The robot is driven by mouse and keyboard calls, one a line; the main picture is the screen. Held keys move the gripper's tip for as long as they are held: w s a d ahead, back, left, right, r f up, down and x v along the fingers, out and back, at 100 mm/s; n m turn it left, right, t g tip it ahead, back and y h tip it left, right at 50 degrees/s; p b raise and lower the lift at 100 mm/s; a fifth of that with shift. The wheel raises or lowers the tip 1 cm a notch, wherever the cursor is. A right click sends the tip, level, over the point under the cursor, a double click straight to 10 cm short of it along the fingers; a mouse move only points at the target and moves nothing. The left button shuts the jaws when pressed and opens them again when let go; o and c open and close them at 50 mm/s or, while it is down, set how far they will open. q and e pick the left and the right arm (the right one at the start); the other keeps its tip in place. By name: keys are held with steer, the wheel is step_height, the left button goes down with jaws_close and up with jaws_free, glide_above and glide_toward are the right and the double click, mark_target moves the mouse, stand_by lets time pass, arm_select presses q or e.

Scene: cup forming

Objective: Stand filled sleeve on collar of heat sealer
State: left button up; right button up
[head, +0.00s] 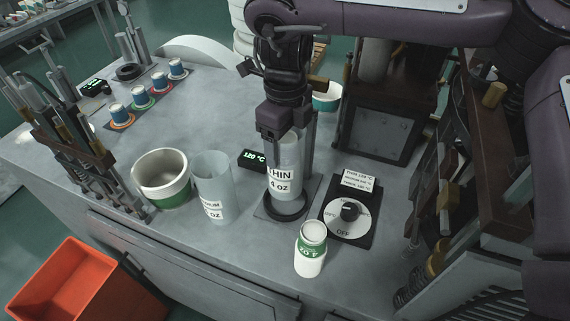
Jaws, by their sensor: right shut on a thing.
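A clear sleeve (284,178) labelled "THIN 4 oz" is upright in my right gripper (286,138), which is shut on its upper part. Its contents are hard to make out. The sleeve's lower end is at the black ring-shaped collar (287,209) of the heat sealer; I cannot tell whether it rests on the collar or hangs just above it. The sealer's display (252,159) reads 120 °C, to the left behind the sleeve. A dial panel (348,212) with a black knob is on the right. My left gripper is not in view.
Left of the sealer stand another clear sleeve (213,190) and a white-and-green pot (162,178). A white-and-green cup (311,250) is at the front. Several small cups stand on coloured rings at the back left. Tool racks flank the table; an orange bin (85,285) is below.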

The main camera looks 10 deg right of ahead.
steer(key=shift+f, duration=3.1)
steer(key=shift+s, duration=0.1)
steer(key=shift+f, duration=0.15)
steer(key=o, duration=1.3)
step_height(320, 180, up, 12)
steer(key=shift+r, duration=0.2)
